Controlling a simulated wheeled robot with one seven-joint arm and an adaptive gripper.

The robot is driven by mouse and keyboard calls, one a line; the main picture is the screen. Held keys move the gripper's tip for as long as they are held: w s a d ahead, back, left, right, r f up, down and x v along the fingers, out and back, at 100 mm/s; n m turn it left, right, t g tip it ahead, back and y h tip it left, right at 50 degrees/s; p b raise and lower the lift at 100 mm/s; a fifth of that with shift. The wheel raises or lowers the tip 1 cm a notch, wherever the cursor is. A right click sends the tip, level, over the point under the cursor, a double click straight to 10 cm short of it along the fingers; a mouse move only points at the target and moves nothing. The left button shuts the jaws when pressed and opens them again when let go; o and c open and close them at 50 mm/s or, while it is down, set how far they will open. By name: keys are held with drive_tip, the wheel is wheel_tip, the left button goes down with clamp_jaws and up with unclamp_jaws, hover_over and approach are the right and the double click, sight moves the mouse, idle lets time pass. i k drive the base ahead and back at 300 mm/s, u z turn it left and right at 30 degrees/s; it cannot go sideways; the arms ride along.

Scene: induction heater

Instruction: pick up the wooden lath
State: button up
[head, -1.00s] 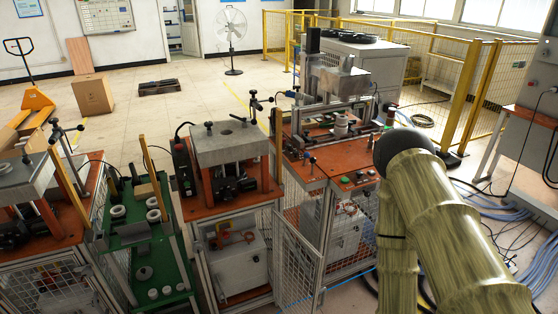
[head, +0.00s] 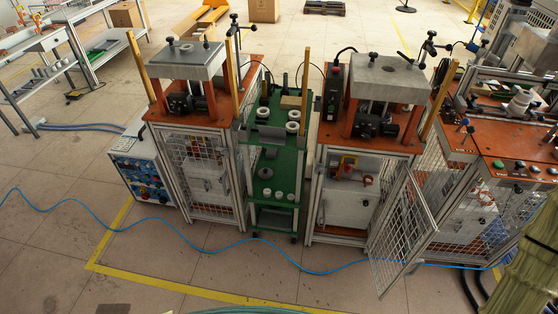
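I cannot make out a wooden lath for certain. A small wood-coloured bar (head: 291,102) lies on the top of the green rack (head: 268,134), between the two orange-topped machines. It is small in the picture, so I cannot tell if it is the lath. My gripper is not in view. Only part of my arm shows at the lower right edge, apart from the rack.
The left machine (head: 203,120) and the middle machine (head: 365,135) flank the rack closely. An open mesh door (head: 403,232) juts forward on the right. A blue cable (head: 165,220) crosses the floor. The floor in front is otherwise mostly clear.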

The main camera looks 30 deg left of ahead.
sight(455, 65)
drive_tip(key=u, duration=0.3)
drive_tip(key=k, duration=0.35)
drive_tip(key=z, duration=1.15)
drive_tip(key=i, duration=1.25)
drive_tip(key=u, duration=0.7)
